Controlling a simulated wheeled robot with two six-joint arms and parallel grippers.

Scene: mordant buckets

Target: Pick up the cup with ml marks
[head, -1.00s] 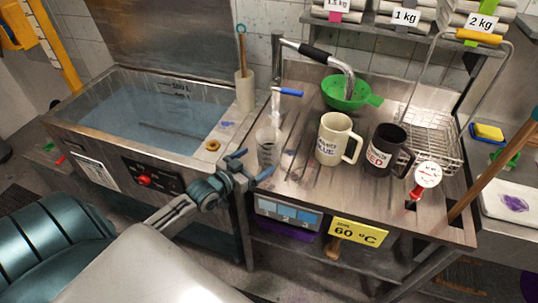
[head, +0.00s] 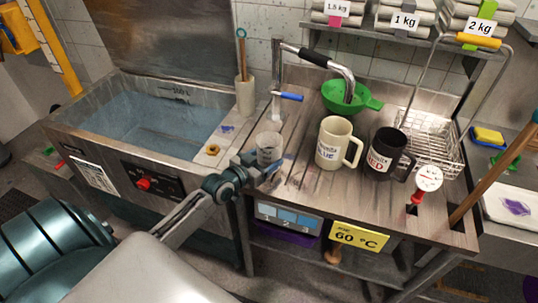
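The cup with ml marks (head: 268,148) is a clear measuring cup with dark marks. It stands upright at the left edge of the wooden-looking worktop (head: 300,205). My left gripper (head: 262,167) is at the cup's near side, its fingers spread apart about the cup's width. The fingers hide the cup's lower part, and I cannot tell whether they touch it. A cream mug (head: 333,143) and a black mug (head: 384,155), both with printed labels, stand to the right. My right gripper is not in view.
A basin of water (head: 165,130) lies left of the worktop. A tap with a blue lever (head: 288,96) stands just behind the cup. A green strainer (head: 345,97), a wire basket (head: 432,140) and a red-stemmed dial thermometer (head: 428,179) are further right.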

